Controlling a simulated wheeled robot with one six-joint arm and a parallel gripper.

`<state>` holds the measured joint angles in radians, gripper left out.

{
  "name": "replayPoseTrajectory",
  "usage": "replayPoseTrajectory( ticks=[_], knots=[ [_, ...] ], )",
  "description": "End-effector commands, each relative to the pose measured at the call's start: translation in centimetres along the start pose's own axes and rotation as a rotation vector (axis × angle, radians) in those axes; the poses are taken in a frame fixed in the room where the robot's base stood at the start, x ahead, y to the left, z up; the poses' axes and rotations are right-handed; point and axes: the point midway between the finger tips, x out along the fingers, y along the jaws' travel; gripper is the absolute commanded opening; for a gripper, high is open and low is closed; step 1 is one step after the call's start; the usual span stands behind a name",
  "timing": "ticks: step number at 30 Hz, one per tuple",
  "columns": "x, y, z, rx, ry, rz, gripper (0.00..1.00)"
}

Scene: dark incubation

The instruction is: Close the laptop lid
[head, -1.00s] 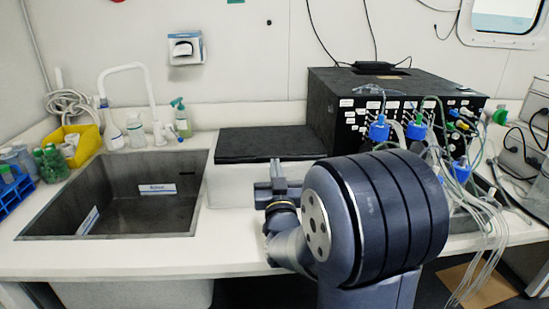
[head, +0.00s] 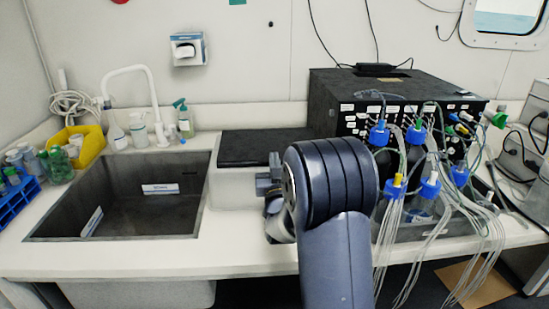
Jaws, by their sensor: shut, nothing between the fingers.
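No laptop can be made out in the head view; part of the counter behind my arm is hidden. My gripper (head: 268,180) shows only partly, at the left of my large dark arm joint, over the counter's middle. It is shut and empty, just in front of a pale box with a dark flat top (head: 262,147). I cannot tell whether it touches the box.
A dark sink (head: 130,205) with a white tap (head: 150,95) is at left. A yellow bin (head: 90,146) stands beyond its left corner. A black cabinet (head: 325,105) and tubed bottles with blue caps (head: 379,135) are at right. The white counter's front strip (head: 190,258) is clear.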

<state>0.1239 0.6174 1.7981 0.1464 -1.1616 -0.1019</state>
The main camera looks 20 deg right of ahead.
Motion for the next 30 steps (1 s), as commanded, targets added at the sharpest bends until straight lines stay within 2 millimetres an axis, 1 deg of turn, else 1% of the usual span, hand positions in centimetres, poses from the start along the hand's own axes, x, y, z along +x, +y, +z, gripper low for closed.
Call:
replayPoseTrajectory(
  ticks=[10, 22, 30],
  knots=[
    [-0.1, 0.0, 0.2, 0.0, 0.003, 0.0, 0.0],
    [-0.8, 0.0, 2.3, 0.0, 0.042, 0.0, 0.0],
    [-0.9, 0.0, 2.8, -0.001, 0.041, 0.0, 0.0]
  ],
)
